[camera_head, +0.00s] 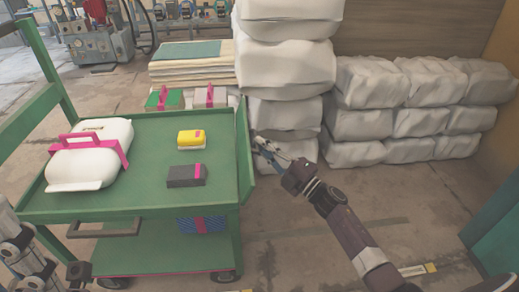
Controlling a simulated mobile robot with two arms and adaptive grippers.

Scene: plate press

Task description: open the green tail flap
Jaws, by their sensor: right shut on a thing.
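The green tail flap (244,155) stands roughly upright along the right end of the green cart (140,213). My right gripper (261,144) is at the outer side of the flap, about midway along it, and is shut on it. The exact contact at the fingertips is small and hard to make out. Part of my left arm shows at the bottom left, with what looks like my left gripper (78,273) low in front of the cart. Its fingers are too unclear to tell their state.
White sacks (283,60) stand behind the flap.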

